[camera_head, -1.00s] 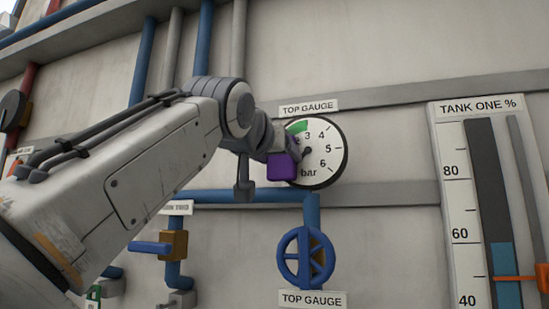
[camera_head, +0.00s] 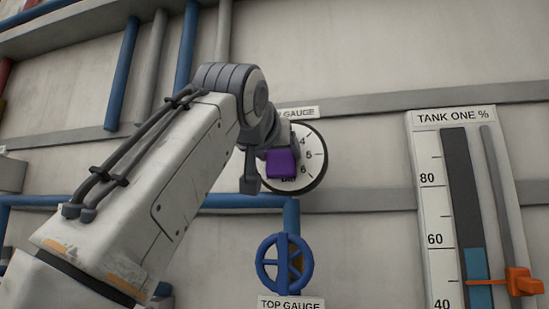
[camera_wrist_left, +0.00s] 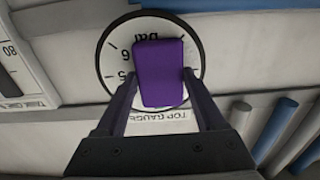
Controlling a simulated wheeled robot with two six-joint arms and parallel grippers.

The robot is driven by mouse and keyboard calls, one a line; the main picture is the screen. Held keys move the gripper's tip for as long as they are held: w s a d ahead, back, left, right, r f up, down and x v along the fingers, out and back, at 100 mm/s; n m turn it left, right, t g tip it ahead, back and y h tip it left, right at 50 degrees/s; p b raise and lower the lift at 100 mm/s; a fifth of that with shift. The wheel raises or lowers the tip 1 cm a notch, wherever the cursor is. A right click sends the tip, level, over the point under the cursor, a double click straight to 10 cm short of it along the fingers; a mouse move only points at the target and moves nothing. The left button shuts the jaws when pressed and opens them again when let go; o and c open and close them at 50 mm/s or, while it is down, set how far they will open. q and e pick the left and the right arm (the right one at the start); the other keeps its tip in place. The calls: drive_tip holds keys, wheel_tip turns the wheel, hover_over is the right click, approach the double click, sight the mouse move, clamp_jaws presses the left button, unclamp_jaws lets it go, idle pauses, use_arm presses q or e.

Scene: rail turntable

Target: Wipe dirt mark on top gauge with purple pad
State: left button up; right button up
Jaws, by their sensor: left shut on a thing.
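The top gauge (camera_head: 313,169) is a round white dial with a dark rim on the wall, and it also shows in the left wrist view (camera_wrist_left: 116,47). The purple pad (camera_head: 281,163) is in front of the dial's lower middle. My left gripper (camera_head: 268,152) is shut on the pad, which also shows between its two fingers in the left wrist view (camera_wrist_left: 159,72). The pad and arm hide much of the dial, and no dirt mark is visible. I cannot tell whether the pad touches the glass. My right gripper is not in view.
A blue handwheel (camera_head: 284,263) stands out below the gauge on a blue pipe. The tank one gauge (camera_head: 430,205) with an orange pointer (camera_head: 522,281) is to the right. Blue and grey pipes run at upper left. Bare wall lies between the two gauges.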

use_arm(q)
drive_tip(key=shift+w, duration=0.1)
drive_tip(key=shift+d, duration=0.1)
idle(1.2)
drive_tip(key=shift+s, duration=0.25)
drive_tip(key=b+v, duration=0.2)
drive_tip(key=v, duration=0.2)
drive_tip(key=shift+s, duration=0.1)
drive_tip(key=shift+s+a, duration=0.35)
drive_tip(key=shift+s, duration=0.25)
drive_tip(key=shift+s, duration=0.1)
